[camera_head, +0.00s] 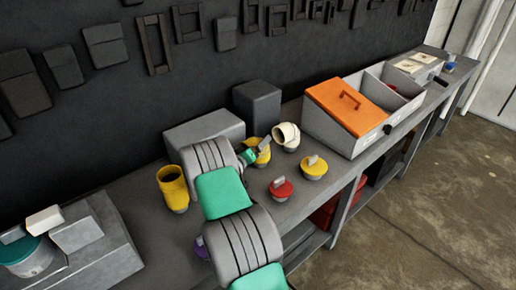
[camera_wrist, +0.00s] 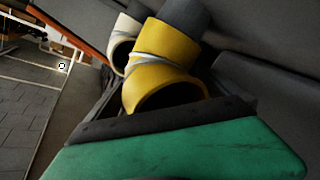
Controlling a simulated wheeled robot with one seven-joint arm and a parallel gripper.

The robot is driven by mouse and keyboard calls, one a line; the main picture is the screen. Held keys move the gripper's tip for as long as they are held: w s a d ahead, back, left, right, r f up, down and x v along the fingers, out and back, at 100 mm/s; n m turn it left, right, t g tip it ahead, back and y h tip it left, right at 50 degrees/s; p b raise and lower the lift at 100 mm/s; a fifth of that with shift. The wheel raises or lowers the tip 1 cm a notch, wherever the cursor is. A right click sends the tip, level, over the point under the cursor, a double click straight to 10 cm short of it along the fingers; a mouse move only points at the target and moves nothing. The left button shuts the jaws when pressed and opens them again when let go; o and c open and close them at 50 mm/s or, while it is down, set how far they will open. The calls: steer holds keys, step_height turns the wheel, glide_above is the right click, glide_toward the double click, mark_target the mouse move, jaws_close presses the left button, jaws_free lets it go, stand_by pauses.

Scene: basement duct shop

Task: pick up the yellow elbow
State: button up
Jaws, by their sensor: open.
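A yellow elbow (camera_wrist: 165,62) with a pale band and a grey end fills the middle of the wrist view, its open mouth toward the camera. In the head view this yellow elbow (camera_head: 263,157) is partly hidden by my gripper (camera_head: 255,150), which is open at it. I cannot tell whether the fingers touch it. A second yellow elbow-like piece (camera_head: 172,186) stands on the bench left of my arm. A white elbow (camera_head: 287,136) stands just beyond my gripper; it also shows behind the yellow elbow in the wrist view (camera_wrist: 124,42).
A red lidded piece (camera_head: 281,190) and a yellow lidded piece (camera_head: 314,168) stand to the right on the bench. Grey blocks (camera_head: 257,102) stand behind. A grey bin with an orange lid (camera_head: 345,104) is farther right. A purple piece (camera_head: 202,248) is partly hidden by my arm.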

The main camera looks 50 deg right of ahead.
steer(key=shift+a, duration=0.1)
steer(key=c, duration=1.4)
steer(key=shift+c, duration=0.5)
steer(key=shift+r, duration=0.15)
